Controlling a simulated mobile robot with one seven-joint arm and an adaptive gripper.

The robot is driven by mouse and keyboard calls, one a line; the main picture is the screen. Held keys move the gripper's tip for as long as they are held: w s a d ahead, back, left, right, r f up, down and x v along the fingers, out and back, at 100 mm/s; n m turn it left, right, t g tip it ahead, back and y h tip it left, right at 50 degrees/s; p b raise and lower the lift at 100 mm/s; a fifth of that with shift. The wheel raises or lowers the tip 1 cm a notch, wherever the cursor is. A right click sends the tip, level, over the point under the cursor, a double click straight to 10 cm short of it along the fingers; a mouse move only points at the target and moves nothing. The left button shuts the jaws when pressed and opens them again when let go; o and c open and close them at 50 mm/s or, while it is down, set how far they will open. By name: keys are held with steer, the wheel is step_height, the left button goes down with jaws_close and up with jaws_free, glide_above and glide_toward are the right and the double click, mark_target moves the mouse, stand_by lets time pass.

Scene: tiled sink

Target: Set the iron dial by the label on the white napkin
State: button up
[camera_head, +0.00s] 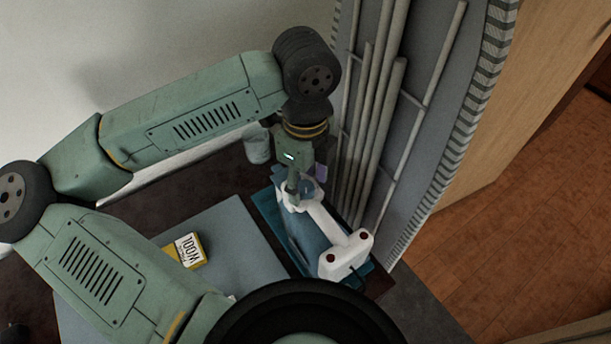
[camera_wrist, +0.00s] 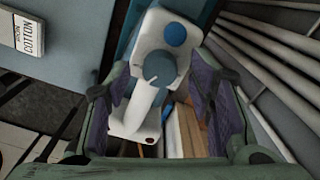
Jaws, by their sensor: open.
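The white iron (camera_head: 318,222) lies on a teal base at the right of the counter in the head view. In the wrist view the iron (camera_wrist: 140,108) has a round grey-blue dial (camera_wrist: 160,68) with a small pale mark, and a smaller blue disc beyond it. My gripper (camera_head: 303,186) is over the iron's far end. In the wrist view my gripper (camera_wrist: 163,85) is open, its purple-padded fingers on either side of the dial, with visible gaps. A box (camera_wrist: 20,31) in the wrist view seems to read COTTON. I cannot make out a white napkin.
A blue-grey mat (camera_head: 230,238) covers much of the dark counter left of the iron. A clear cup (camera_head: 257,147) stands behind. Pale metal rods (camera_head: 378,130) rise close along the iron's right side. My arm hides part of the counter.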

steer(key=shift+f, duration=0.15)
steer(key=shift+c, duration=0.3)
jaws_close()
stand_by(0.3)
